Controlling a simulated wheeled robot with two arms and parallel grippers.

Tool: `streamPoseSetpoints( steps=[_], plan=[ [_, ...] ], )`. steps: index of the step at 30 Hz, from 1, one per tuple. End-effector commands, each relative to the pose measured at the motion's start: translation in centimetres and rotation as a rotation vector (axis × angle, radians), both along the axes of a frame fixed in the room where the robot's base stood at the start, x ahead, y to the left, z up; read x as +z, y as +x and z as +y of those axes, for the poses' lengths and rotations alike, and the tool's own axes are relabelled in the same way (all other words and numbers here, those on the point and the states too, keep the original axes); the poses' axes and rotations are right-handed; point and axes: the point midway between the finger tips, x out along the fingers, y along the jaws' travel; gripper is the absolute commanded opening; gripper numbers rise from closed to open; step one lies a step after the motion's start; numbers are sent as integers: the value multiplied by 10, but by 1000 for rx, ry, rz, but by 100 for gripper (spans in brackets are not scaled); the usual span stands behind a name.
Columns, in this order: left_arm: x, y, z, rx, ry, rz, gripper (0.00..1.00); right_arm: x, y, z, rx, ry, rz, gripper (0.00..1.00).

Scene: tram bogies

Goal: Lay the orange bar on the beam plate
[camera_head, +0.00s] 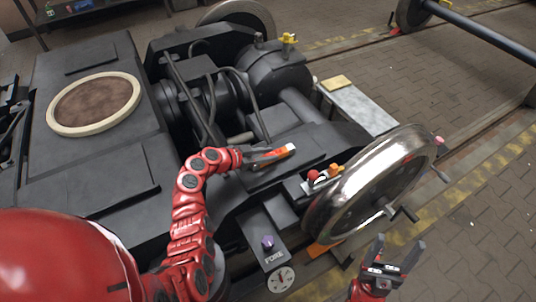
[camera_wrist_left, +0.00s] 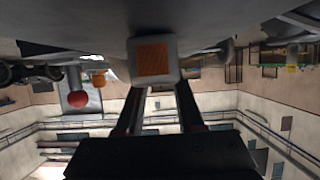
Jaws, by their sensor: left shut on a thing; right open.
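The orange bar (camera_head: 275,156), with pale edges, is in my left gripper (camera_head: 262,157), which is shut on it. In the left wrist view the bar (camera_wrist_left: 155,58) shows its square orange end face between the two fingers. The flat dark top of the bogie beam, which looks like the beam plate (camera_head: 315,143), lies under and beside the bar in the head view. The bar is at or just above it; I cannot tell whether they touch. My right gripper (camera_head: 392,256) is open and empty, low at the right, in front of the wheel.
A shiny wheel (camera_head: 370,185) stands right of the beam. A red ball knob (camera_head: 314,175) and orange-yellow fittings sit between them. A box with a purple knob (camera_head: 268,242) is nearer. Black cables (camera_head: 210,95) arch behind. A pale slab (camera_head: 365,112) lies beyond.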

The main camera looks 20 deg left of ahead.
Motion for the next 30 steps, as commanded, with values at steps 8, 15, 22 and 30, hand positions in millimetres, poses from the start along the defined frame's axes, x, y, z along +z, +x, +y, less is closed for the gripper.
streamPoseSetpoints(
  steps=[8, 15, 22, 30],
  plan=[
    [-2, 0, 0, 0, 1, -1, 46, -4, 0, 0, 0, 0, 0, 72],
    [-2, 0, 0, 0, 0, 0, 67, -4, 0, 0, 0, 0, 0, 72],
    [2, 0, 0, 0, 0, 1, 67, 2, 0, 0, 0, 0, 0, 72],
    [16, -27, 29, 5, 1, -2, 67, -4, 0, 0, 0, 0, 0, 72]
  ],
)
